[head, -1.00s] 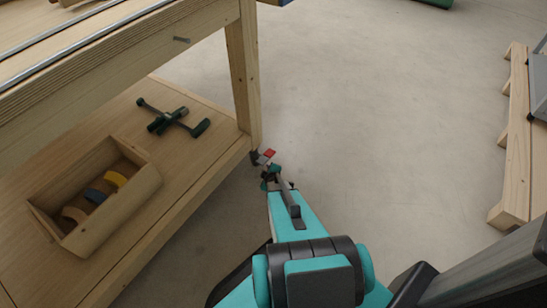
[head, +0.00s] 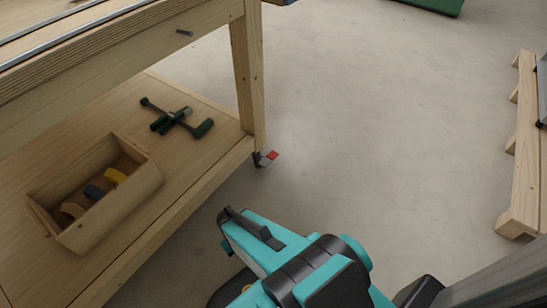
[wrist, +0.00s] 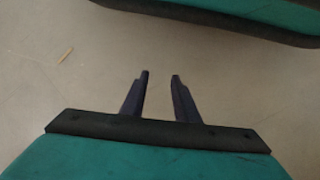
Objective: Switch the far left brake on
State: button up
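A workbench (head: 105,62) of pale wood stands at the left in the head view. A small caster with a red brake pedal (head: 272,155) sits at the foot of its visible corner leg. The pedal is too small to tell whether the brake is on or off. In the wrist view my gripper (wrist: 160,76) has its two dark fingers apart, with nothing between them and bare floor beyond. In the head view my arm is folded below the caster, clear of it, and hides the fingertips. No caster shows in the wrist view.
On the bench's lower shelf are a wooden box (head: 140,205) with several coloured rolls and a dark green clamp-like tool (head: 176,120). A wooden pallet (head: 522,190) stands at the right. The concrete floor (head: 385,120) between is clear.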

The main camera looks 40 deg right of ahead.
jog(key=s+a+g+b, duration=0.1)
jog(key=s+a, duration=0.1)
jog(key=s, duration=0.1)
jog(key=s+a+g+b, duration=0.1)
jog(key=s+a, duration=0.2)
jog(key=shift+y, duration=0.4)
jog(key=shift+w+d, duration=0.1)
jog(key=shift+d, duration=0.1)
